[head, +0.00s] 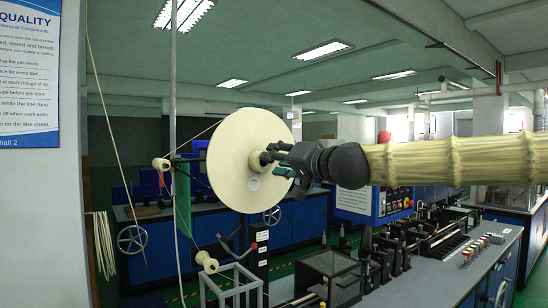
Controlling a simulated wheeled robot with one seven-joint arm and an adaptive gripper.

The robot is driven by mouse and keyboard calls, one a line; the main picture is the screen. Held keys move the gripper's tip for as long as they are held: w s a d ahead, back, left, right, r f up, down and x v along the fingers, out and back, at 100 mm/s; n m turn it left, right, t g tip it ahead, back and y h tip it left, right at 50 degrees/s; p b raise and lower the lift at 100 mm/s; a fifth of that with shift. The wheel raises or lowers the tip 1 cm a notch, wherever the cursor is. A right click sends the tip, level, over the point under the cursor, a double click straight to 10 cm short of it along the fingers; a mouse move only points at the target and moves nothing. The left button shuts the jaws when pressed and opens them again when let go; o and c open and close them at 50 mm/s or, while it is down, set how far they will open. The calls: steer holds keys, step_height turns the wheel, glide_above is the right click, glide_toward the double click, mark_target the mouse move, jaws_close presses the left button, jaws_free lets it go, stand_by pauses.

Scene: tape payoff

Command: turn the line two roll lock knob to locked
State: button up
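A large cream disc-shaped roll (228,150) stands upright on a payoff stand left of centre, its flat face towards me. The knob's locked or unlocked marking is not readable. My arm in its ribbed yellowish sleeve runs to the right edge.
A dark post with small white labels (263,236) and a red-ball lever (254,246) stand below the roll. A cream guide spool (206,262), a light wire-frame stand (232,287) and a dark clear-sided box (328,276) are lower. Machinery lines the bench (440,275) at right.

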steer(key=shift+x, duration=0.8)
jaws_close()
steer(key=shift+f+m, duration=0.1)
steer(key=shift+m, duration=0.3)
steer(key=shift+m+b, duration=4.4)
steer(key=shift+m, duration=4.3)
